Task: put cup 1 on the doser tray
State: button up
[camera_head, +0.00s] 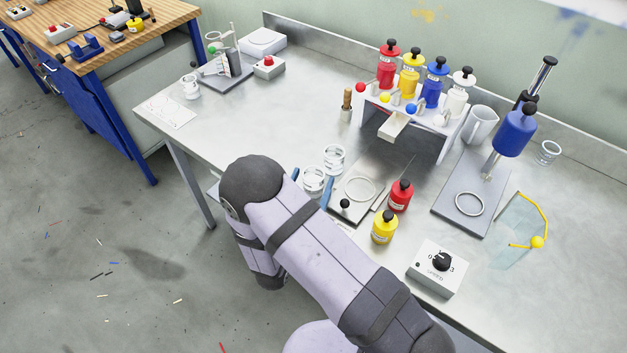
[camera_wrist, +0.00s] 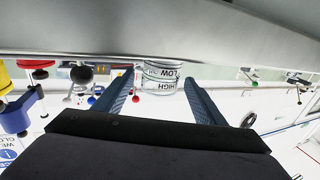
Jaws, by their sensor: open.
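Two clear cups with pale bands stand close together: a near cup (camera_head: 314,181) and a far cup (camera_head: 334,157). I cannot read which is cup 1. My gripper (camera_head: 311,184) is open, its blue fingers on either side of the near cup. In the wrist view, my gripper (camera_wrist: 158,84) has a clear cup (camera_wrist: 160,75) marked LOW and HIGH between the fingertips, upside down in the picture; contact is unclear. A grey plate with a white ring (camera_head: 341,212) lies right of the cups. Another ringed plate (camera_head: 448,207) lies under a blue bottle stand. I cannot tell which is the doser tray.
A white gantry (camera_head: 446,137) holds red, yellow, blue and white bottles. A red bottle (camera_head: 400,196), a yellow bottle (camera_head: 384,228) and a dial box (camera_head: 437,268) stand near the front edge. The bench's left-centre (camera_head: 260,115) is clear.

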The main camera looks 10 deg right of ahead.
aim_at(311, 195)
jog(key=c, duration=1.3)
jog(key=shift+r, duration=0.2)
jog(key=shift+r+b, duration=0.55)
jog(key=shift+r, duration=4.25)
jog(key=d+r+m+g+h+b, duration=0.35)
jog(key=d+b, duration=0.35)
jog(key=d, duration=0.3)
jog(key=shift+s+d+f+m+g+h, duration=0.15)
jog(key=shift+s+d+f+h, duration=0.15)
jog(key=shift+f, duration=0.95)
jog(key=shift+s+d+f+m+g+h, duration=0.2)
jog(key=shift+s+f+h, duration=0.25)
jog(key=shift+f, duration=0.8)
jog(key=shift+s+d+f+m+g+h, duration=0.1)
jog(key=shift+s+d+f+h, duration=0.2)
jog(key=shift+f, duration=0.95)
